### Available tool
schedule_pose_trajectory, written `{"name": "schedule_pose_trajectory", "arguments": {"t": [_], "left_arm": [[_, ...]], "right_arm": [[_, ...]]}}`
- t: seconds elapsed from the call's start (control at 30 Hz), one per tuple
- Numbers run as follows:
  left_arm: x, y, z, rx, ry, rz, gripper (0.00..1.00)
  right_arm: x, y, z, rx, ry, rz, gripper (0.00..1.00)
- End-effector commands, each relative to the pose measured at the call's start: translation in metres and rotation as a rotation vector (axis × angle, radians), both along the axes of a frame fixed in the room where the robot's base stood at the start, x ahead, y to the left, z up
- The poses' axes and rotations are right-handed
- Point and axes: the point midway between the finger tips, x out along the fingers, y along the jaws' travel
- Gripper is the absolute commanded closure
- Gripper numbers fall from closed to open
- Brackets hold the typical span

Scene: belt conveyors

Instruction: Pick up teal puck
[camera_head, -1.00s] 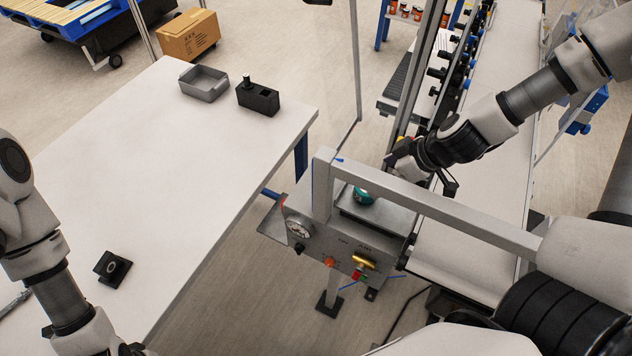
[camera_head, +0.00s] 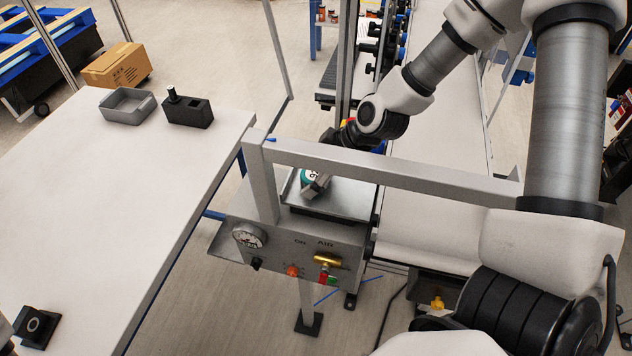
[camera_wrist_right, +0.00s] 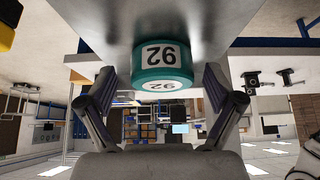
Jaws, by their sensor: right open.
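The teal puck (camera_wrist_right: 162,60), with a white label reading 92, sits on the metal tray (camera_head: 335,198) of the grey machine. In the head view only part of the puck (camera_head: 308,176) shows; my right gripper (camera_head: 318,186) covers the rest. In the right wrist view my right gripper (camera_wrist_right: 162,108) is open, with one finger on each side of the puck's near end. I cannot tell whether the fingers touch it. My left gripper is outside the head view.
A grey frame bar (camera_head: 390,171) crosses in front of the tray. The machine's front panel (camera_head: 290,258) carries a gauge and knobs. The white table (camera_head: 110,220) at left holds a grey bin (camera_head: 127,108), a black block (camera_head: 188,112) and a small black square part (camera_head: 37,328).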

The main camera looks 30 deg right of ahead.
Motion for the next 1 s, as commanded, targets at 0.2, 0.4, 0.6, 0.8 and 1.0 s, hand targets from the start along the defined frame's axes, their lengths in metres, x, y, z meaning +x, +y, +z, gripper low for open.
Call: {"name": "schedule_pose_trajectory", "arguments": {"t": [0.2, 0.4, 0.6, 0.8, 1.0], "left_arm": [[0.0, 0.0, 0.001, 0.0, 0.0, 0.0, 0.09], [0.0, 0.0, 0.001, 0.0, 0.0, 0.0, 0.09], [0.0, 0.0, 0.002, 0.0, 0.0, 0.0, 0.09], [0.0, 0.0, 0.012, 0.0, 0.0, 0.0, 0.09], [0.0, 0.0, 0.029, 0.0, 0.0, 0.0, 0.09]], "right_arm": [[0.0, 0.0, 0.001, 0.0, 0.0, 0.0, 0.65], [0.0, 0.0, 0.0, 0.0, 0.0, 0.0, 0.75], [0.0, 0.0, 0.002, -0.001, 0.001, 0.0, 0.75], [0.002, 0.0, 0.014, 0.0, 0.0, -0.003, 0.75], [0.005, 0.0, 0.036, -0.002, -0.002, -0.009, 0.75]]}}
